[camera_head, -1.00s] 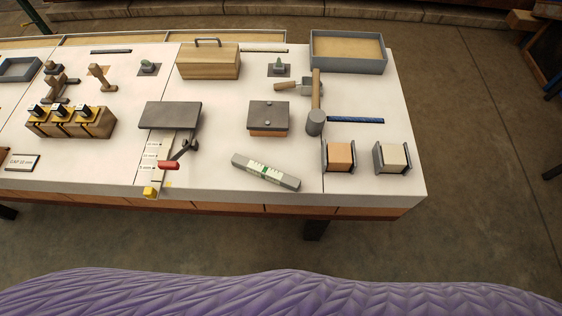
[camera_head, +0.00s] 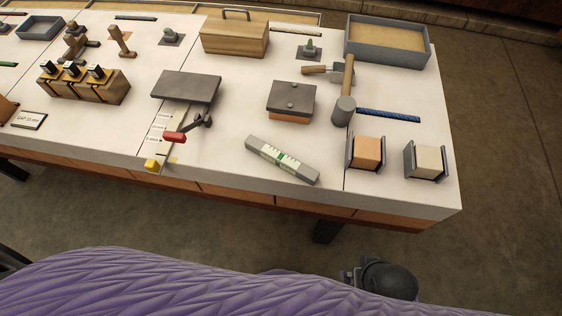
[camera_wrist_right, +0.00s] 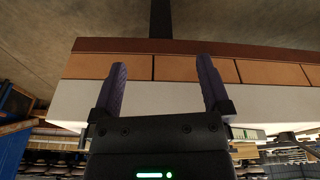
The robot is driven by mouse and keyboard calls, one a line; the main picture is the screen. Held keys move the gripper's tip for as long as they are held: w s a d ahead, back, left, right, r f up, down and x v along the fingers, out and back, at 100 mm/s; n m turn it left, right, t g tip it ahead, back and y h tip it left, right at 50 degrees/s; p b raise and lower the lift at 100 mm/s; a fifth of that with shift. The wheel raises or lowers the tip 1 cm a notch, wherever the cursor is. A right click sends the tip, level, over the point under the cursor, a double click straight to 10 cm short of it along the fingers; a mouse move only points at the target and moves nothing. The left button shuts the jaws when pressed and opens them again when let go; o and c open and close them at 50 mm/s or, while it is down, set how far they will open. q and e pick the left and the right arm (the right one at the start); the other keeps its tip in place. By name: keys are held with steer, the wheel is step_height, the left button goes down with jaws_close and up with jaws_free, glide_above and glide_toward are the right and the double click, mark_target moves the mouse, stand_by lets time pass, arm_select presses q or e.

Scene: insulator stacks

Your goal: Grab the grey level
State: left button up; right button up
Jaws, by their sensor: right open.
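The grey level (camera_head: 282,159) is a long bar with a white and green label. It lies flat and slantwise near the front edge of the white table, in the head view. My right gripper (camera_wrist_right: 162,65) is open in the right wrist view, its two purple-grey fingers apart with nothing between them. It faces the front edge of the table. In the head view only a dark rounded part of my right arm shows at the bottom, apart from the table and the level. My left gripper is out of view.
A grey-lidded box (camera_head: 291,100) is behind the level. Table around the level is bare.

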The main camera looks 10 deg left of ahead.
step_height(320, 180, up, 6)
steer(key=w+b, duration=0.2)
steer(key=b, duration=0.1)
steer(key=n+t+y, duration=0.7)
steer(key=y, duration=0.2)
glide_toward(284, 159)
steer(key=b+x, duration=0.6)
steer(key=x, duration=0.3)
steer(key=shift+f, duration=0.1)
steer(key=shift+w+a, duration=0.1)
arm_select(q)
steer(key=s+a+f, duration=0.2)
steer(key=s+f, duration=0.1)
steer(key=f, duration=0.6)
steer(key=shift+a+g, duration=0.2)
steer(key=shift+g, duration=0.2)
arm_select(e)
steer(key=shift+c, duration=0.2)
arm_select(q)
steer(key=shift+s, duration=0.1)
arm_select(e)
jaws_close()
